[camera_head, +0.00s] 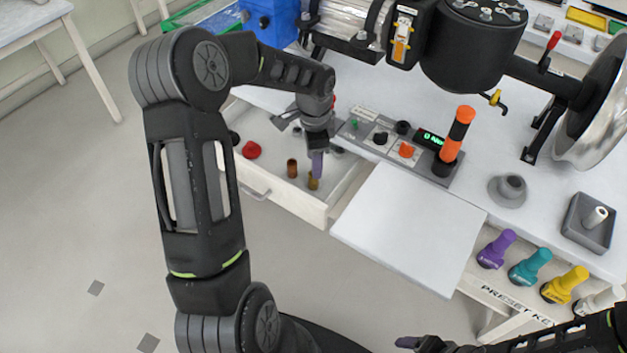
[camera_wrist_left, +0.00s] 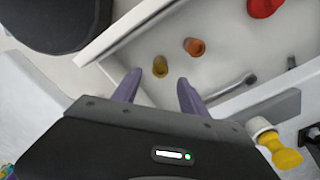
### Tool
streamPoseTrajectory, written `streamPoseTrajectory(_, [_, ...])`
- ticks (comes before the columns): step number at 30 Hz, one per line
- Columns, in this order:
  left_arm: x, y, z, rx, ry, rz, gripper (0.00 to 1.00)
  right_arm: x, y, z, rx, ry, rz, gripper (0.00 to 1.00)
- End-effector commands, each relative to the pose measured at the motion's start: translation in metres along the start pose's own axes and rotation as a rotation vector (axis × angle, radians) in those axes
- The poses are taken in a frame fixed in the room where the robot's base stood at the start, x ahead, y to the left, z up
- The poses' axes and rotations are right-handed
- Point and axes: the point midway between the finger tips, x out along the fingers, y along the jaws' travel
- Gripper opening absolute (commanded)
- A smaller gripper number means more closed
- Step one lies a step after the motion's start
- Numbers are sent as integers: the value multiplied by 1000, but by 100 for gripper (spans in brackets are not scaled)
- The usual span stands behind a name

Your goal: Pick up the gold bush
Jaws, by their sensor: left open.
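The gold bush (camera_head: 313,182) stands in the open white drawer. In the left wrist view the gold bush (camera_wrist_left: 160,67) shows between and just beyond my purple fingertips. My left gripper (camera_head: 316,168) points down into the drawer and partly covers the bush in the head view. In the left wrist view the left gripper (camera_wrist_left: 159,84) is open, with a finger on either side of the bush in the picture. I cannot tell whether it touches the bush. My right gripper (camera_head: 410,342) is partly in view at the bottom edge; its opening is unclear.
A copper-brown bush (camera_head: 292,168) stands close to the gold one. A red part (camera_head: 251,149) lies farther left in the drawer (camera_head: 262,187). A control panel (camera_head: 383,140) with knobs sits beside the drawer. A white board (camera_head: 408,228) juts out at right. Coloured knobbed tools line the edge.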

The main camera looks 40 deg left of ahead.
Motion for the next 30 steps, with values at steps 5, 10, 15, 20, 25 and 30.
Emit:
streamPoseTrajectory(5, [17, 1, 0, -1, -1, 3, 51, 0, 0, 0, 0, 0, 0, 77])
streamPoseTrajectory(10, [26, 0, 0, 0, 0, 1, 51, 0, 0, 0, 0, 0, 0, 77])
streamPoseTrajectory(15, [26, 0, 0, 0, 0, 0, 51, 0, 0, 0, 0, 0, 0, 77])
streamPoseTrajectory(20, [32, 0, 0, 0, -1, 2, 51, 0, 0, 0, 0, 0, 0, 77])
streamPoseTrajectory(25, [56, 1, 1, 0, -2, 5, 51, -2, -1, 0, 0, 0, 0, 77])
streamPoseTrajectory(30, [76, 0, 1, -1, 0, 2, 51, -2, -1, 0, 0, 0, 0, 77])
